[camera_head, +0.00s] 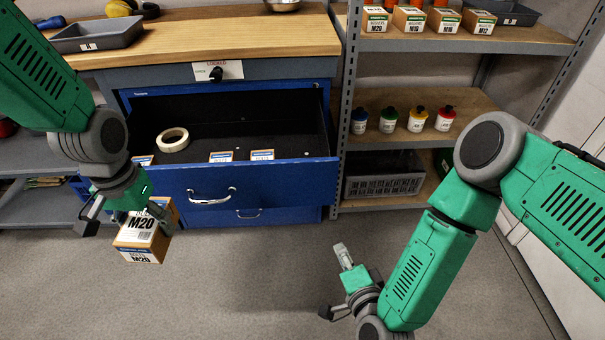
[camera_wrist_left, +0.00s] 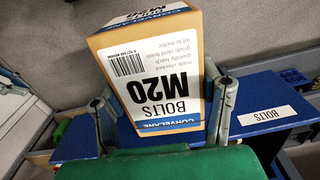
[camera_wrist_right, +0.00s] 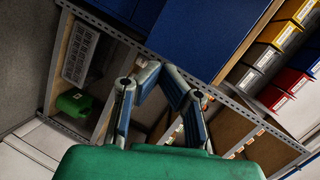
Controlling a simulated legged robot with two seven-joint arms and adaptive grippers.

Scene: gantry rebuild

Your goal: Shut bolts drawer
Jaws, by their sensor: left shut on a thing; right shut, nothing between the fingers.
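The blue drawer (camera_head: 290,176) stands pulled out of the cabinet, its black inside showing. A tape roll (camera_head: 174,140) and several small boxes (camera_head: 262,155) lie in it. Its front carries a silver handle (camera_head: 212,199). In the left wrist view a white BOLTS label (camera_wrist_left: 265,115) sits on a blue surface. My left gripper (camera_head: 132,212) is shut on an orange-and-white M20 bolts box (camera_head: 140,246), held in front of the drawer's left end; the box also fills the left wrist view (camera_wrist_left: 150,75). My right gripper (camera_head: 336,284) is shut and empty, low, right of the drawer front.
The wooden worktop (camera_head: 200,38) above holds a grey tray (camera_head: 98,36). A LOCKED sign (camera_head: 218,70) is below its edge. The metal shelf (camera_head: 480,99) on the right holds small bottles (camera_head: 417,120), boxes and a grey crate (camera_head: 383,178). The floor before the drawer is clear.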

